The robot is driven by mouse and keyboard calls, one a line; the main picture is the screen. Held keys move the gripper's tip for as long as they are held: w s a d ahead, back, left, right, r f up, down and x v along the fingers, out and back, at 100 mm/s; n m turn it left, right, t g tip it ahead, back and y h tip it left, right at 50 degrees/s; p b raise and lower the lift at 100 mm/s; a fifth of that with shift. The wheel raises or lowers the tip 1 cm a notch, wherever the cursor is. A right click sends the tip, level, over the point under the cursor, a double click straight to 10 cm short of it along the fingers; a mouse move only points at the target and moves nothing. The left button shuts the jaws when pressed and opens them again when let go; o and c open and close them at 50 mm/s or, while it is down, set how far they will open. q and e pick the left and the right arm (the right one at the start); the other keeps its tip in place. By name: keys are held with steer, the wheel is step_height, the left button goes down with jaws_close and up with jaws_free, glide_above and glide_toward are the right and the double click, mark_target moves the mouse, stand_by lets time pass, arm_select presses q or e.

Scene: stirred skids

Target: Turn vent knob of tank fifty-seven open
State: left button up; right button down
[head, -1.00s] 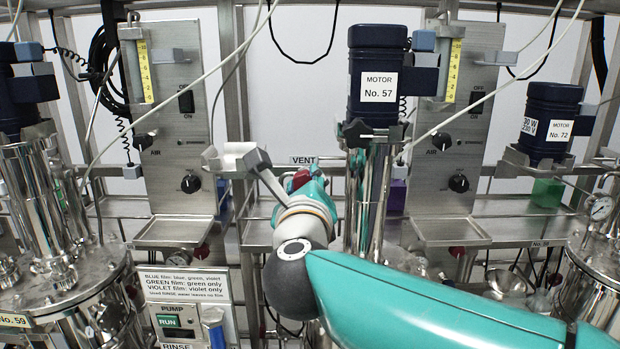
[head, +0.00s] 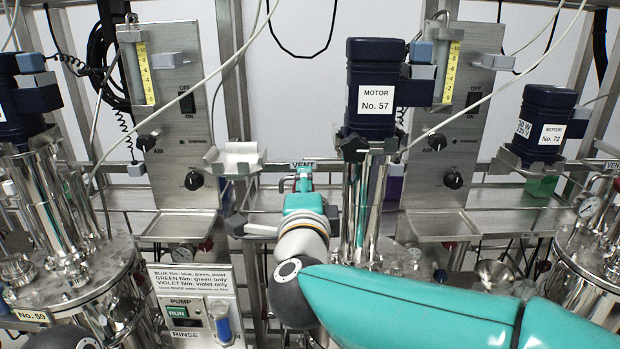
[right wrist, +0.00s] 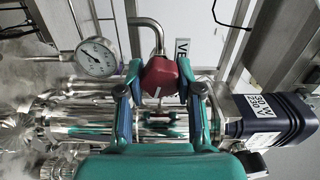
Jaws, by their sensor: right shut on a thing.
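The dark red vent knob (right wrist: 166,77) is in the middle of the right wrist view, beside a partly covered VENT label (right wrist: 182,52). A short pale mark shows on it. My right gripper (right wrist: 161,73) is shut on the knob, one finger on each side. In the head view my right gripper (head: 303,180) is below the VENT label (head: 303,165) and largely hides the knob. The motor labelled No. 57 (head: 375,95) stands just right of it on a steel column. I do not see my left gripper.
A pressure gauge (right wrist: 97,57) and a bent steel pipe (right wrist: 148,30) are close to the knob. A small metal tray (head: 236,158) is left of the gripper. Motor No. 72 (head: 545,125) stands at the right. A pale cable slants across the front.

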steer(key=n+p, duration=0.3)
steer(key=n, duration=0.3)
steer(key=shift+a+p, duration=0.2)
steer(key=shift+p, duration=0.2)
steer(key=shift+f+n+p, duration=0.25)
steer(key=shift+n+p, duration=0.4)
steer(key=shift+n, duration=0.85)
steer(key=shift+f, duration=0.1)
steer(key=c, duration=1)
jaws_free()
steer(key=shift+o, duration=1.3)
steer(key=shift+r, duration=0.2)
steer(key=shift+s, duration=0.1)
steer(key=s, duration=1.2)
